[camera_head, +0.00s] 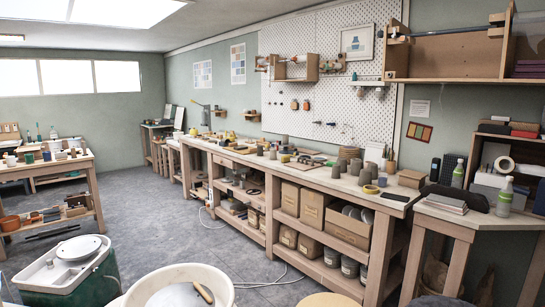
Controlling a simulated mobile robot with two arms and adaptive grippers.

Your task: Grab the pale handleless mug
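Neither of my grippers shows in the head view. I cannot pick out the pale handleless mug with certainty. Several grey-brown cup-like pieces, such as one near the right end (365,177), stand on the long wooden workbench (330,183). A small pale cup-like item (11,160) stands on the table at the left (70,164), among other small pots. These are too small to tell whether they have handles.
A pottery wheel with a white basin (180,286) is at the bottom centre, and another wheel (78,247) is at lower left. Grey floor between the left table and the long workbench is mostly clear, with a white cable (285,275) on it.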

